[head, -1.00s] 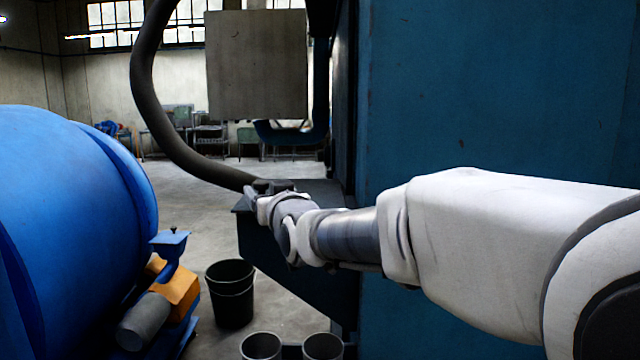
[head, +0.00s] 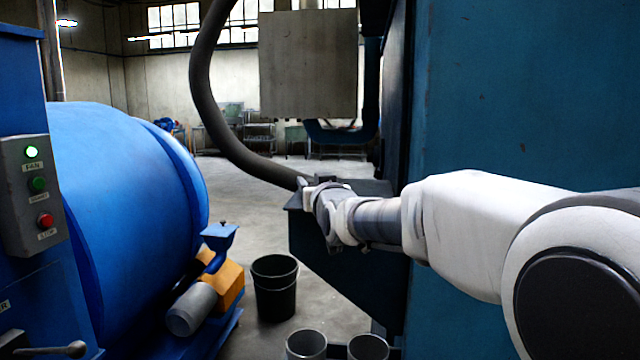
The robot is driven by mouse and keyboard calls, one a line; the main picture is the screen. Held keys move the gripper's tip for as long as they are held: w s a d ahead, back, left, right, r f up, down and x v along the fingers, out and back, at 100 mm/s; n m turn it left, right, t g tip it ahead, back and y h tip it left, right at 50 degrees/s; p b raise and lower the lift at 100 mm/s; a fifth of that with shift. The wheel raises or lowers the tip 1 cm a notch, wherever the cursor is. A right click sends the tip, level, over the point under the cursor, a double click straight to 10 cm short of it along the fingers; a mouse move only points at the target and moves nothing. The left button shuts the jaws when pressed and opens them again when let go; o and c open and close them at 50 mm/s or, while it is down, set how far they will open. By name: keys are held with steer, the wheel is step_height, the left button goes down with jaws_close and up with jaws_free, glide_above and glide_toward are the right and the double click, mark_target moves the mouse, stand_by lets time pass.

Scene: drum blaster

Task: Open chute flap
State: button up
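My arm reaches in from the right in the head view, and my gripper (head: 304,186) is at its far end, above the top edge of a dark blue hopper-like box (head: 345,265). The gripper is small and partly hidden by my wrist, so its fingers cannot be made out. I cannot tell for sure which part is the chute flap. A flat grey square panel (head: 308,65) stands upright above and beyond the gripper, apart from it. A thick dark hose (head: 208,90) curves down to end close behind the gripper; contact cannot be told.
A large blue drum (head: 130,200) stands at left with an orange and grey motor unit (head: 200,300). A control box (head: 33,195) shows a lit green lamp. A black bucket (head: 275,290) stands on the floor. A tall blue wall (head: 480,110) borders my arm at right.

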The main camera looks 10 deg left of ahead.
jaws_close()
stand_by(1.1)
